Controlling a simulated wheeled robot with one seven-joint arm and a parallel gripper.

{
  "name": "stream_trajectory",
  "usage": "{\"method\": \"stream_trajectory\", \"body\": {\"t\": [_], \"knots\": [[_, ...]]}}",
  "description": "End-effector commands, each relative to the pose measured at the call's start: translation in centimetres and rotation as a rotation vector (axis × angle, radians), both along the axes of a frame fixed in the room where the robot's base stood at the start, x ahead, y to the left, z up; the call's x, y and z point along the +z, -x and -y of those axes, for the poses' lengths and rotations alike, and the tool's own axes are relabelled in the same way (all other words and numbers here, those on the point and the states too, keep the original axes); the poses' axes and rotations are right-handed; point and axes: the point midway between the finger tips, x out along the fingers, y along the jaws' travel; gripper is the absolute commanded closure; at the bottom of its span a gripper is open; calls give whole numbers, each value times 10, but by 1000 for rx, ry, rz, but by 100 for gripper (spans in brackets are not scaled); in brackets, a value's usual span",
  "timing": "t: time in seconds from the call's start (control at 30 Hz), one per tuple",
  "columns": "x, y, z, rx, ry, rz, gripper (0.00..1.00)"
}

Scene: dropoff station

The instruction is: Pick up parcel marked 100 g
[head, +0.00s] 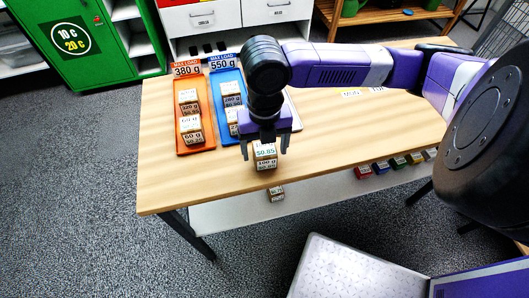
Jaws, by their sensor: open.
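A small boxy parcel (265,156) with a white label sits near the front edge of the wooden table. Its label reads $0.85, with what looks like 100 g below. My gripper (264,151) is open and points down over this parcel, with one finger on each side of its upper part. I cannot tell whether the fingers touch it. The gripper's body and wrist hide part of the table behind.
An orange tray (209,128) marked 380 g and a blue tray (214,88) marked 550 g hold parcels on the table (330,148). Another parcel (276,193) lies lower, beyond the front edge. Several coloured blocks (381,167) line up at lower right. The table's front left is clear.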

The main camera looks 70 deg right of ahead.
Motion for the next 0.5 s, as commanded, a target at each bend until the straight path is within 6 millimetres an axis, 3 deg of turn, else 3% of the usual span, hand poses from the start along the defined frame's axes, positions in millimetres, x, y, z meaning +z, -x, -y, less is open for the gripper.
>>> {"method": "stream_trajectory", "body": {"t": [0.13, 0.37, 0.5], "knots": [[-12, 0, 0, -1, 0, 0, 24], [-14, 0, 0, 0, 0, 0, 24], [-13, 0, 0, -1, 0, 0, 49]]}}
